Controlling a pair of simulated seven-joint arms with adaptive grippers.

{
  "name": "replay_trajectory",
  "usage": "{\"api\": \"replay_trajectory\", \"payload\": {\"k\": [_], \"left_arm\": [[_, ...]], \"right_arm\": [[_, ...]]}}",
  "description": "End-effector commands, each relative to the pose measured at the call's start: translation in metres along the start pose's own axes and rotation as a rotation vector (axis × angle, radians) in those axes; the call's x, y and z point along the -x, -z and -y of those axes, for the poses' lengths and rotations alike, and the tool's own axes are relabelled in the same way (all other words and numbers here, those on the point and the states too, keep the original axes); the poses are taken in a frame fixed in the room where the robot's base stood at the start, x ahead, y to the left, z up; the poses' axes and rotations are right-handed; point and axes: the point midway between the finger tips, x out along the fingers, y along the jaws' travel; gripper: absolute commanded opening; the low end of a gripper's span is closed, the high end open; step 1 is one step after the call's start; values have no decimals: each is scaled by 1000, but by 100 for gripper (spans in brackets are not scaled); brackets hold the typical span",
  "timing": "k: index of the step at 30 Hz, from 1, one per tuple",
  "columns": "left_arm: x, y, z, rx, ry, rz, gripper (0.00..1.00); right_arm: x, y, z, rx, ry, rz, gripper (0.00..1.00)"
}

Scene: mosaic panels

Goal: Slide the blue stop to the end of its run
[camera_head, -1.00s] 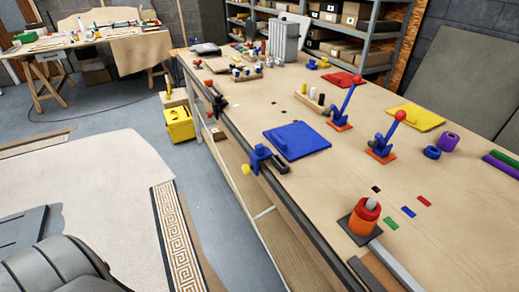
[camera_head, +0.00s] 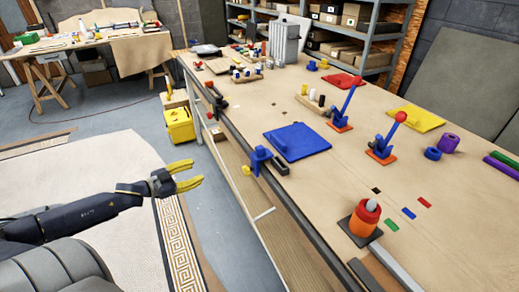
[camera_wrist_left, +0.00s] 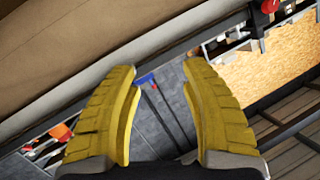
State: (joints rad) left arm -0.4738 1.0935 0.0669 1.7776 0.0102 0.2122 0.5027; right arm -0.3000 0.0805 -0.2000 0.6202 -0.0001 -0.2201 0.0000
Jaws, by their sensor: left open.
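A blue block-like piece (camera_head: 259,157), which looks like the blue stop, sits at the front edge of the long workbench, with a yellow knob (camera_head: 246,170) on its near side. A dark block (camera_head: 279,168) lies just right of it. My left gripper (camera_head: 198,173) is open and empty, out over the floor to the left of the blue piece and apart from it. In the left wrist view its two yellow fingers (camera_wrist_left: 160,70) stand wide apart. A small blue thing (camera_wrist_left: 146,78) shows between them; I cannot tell what it is. My right gripper is not in view.
The workbench (camera_head: 330,185) carries a blue panel (camera_head: 297,141) behind the blue piece, two red-knobbed levers (camera_head: 382,148) and an orange-red cylinder (camera_head: 364,218). A black clamp (camera_head: 215,100) sits farther along the edge. A yellow box (camera_head: 179,124) stands on the floor.

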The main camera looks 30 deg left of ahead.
Motion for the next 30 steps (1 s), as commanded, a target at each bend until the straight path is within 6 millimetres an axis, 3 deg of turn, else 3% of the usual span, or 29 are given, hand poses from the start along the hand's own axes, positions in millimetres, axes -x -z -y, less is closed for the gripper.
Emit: {"api": "replay_trajectory", "payload": {"k": [1, 3, 7, 17, 30], "left_arm": [[-4, 37, -13, 29, -51, -63, 45], [-6, 77, -30, 88, -111, -139, 45], [-2, 127, -60, 227, -206, -242, 45], [-4, 136, -65, 348, -243, -261, 45], [-36, 145, -70, 346, -239, -261, 45]], "right_arm": [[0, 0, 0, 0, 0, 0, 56], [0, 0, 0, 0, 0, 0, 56], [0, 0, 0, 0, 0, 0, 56], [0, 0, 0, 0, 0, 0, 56], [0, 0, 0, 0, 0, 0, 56]]}}
